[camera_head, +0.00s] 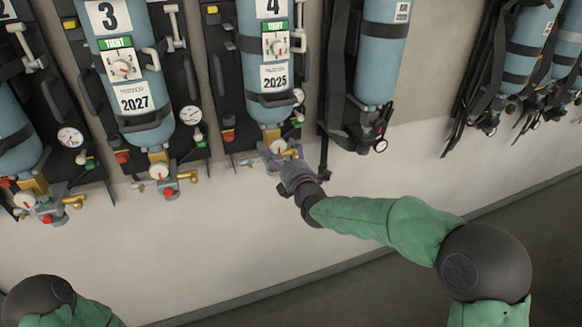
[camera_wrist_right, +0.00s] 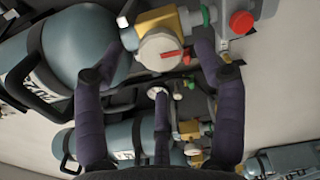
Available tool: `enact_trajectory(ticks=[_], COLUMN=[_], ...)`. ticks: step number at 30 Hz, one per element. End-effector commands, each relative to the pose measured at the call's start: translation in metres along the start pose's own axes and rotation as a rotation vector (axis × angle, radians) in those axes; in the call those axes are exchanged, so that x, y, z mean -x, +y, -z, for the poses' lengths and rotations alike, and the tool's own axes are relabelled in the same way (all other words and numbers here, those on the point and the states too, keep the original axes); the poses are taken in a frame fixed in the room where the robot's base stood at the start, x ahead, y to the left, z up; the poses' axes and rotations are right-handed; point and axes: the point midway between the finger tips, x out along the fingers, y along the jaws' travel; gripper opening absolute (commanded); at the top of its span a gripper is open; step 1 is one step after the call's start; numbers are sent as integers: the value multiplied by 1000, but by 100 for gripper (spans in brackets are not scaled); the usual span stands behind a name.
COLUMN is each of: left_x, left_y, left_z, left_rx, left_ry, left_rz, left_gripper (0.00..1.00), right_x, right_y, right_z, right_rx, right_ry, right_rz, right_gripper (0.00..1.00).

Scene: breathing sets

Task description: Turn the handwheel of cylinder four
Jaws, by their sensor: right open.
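Cylinder four (camera_head: 268,45) is the light blue bottle with a "4" label, strapped to a dark wall plate, valve end down. Its handwheel (camera_head: 278,146) is a small pale disc at the bottom, partly covered by my right gripper (camera_head: 277,160). In the right wrist view the handwheel (camera_wrist_right: 158,55) is a round cream knob with a red mark, by a brass valve block. The fingers of my right gripper (camera_wrist_right: 158,66) are spread open, with the handwheel between and just beyond them; contact cannot be told. Only part of my left arm shows at lower left, without its gripper.
Cylinder three (camera_head: 125,60) hangs to the left with its own handwheel (camera_head: 159,171). A black-strapped cylinder (camera_head: 380,50) hangs to the right. A red knob (camera_wrist_right: 242,22) sits beside the valve in the wrist view. The pale wall below (camera_head: 220,240) is clear.

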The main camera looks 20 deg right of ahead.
Motion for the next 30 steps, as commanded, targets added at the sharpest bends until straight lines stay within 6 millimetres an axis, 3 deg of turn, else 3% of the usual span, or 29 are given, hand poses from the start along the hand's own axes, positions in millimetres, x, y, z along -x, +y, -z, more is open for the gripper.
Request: enact_trajectory(ticks=[6, 12, 30], left_x=[0, 0, 0], left_y=[0, 0, 0], left_z=[0, 0, 0], left_rx=[0, 0, 0], left_ry=[0, 0, 0], left_rz=[0, 0, 0], left_gripper=[40, 40, 40], right_x=[35, 56, 63], right_y=[0, -1, -2], right_z=[0, 0, 1], right_rx=[0, 0, -1], right_ry=[0, 0, 1], right_rz=[1, 2, 4], right_gripper=[71, 71, 71])
